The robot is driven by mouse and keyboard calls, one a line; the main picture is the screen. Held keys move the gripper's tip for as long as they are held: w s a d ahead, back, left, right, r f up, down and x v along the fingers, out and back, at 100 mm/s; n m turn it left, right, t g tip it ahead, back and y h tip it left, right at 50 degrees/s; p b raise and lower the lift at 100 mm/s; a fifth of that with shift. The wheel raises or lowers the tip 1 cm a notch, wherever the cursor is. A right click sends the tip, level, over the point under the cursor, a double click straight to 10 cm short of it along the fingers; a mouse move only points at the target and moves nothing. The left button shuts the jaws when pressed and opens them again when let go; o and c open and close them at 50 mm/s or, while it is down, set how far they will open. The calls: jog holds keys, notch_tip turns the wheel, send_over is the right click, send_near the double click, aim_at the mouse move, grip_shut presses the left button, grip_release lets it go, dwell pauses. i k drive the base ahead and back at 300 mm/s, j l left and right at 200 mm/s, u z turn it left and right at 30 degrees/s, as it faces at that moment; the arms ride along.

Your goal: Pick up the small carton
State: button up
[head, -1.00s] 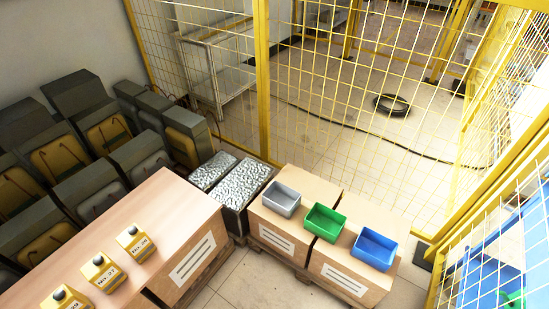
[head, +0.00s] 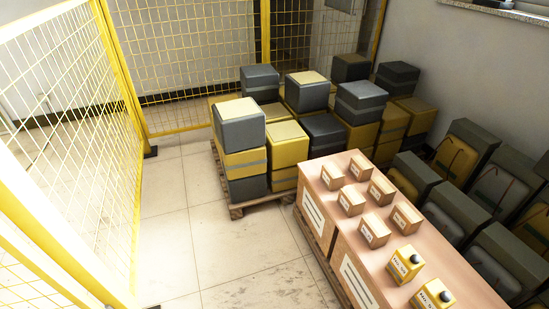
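Others stand farther back, such as a carton (head: 351,200), a carton (head: 381,190) and a carton (head: 332,177). I cannot tell which one the task means. My gripper is not in view.
A pallet of grey and yellow crates (head: 240,160) stands behind the bench. Dark cases (head: 465,150) line the right wall. A yellow mesh fence (head: 70,120) runs along the left. The tiled floor (head: 200,235) between is clear.

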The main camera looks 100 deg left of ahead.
aim_at(331, 175)
jog(key=u, duration=2.1)
jog(key=i+j+z, duration=0.1)
jog(key=i+z, duration=0.25)
jog(key=i, duration=0.15)
jog(key=i+j+z, duration=0.25)
jog(key=i+z, duration=0.15)
jog(key=i+j+z, duration=0.35)
jog(key=i+j, duration=0.1)
jog(key=i, duration=0.05)
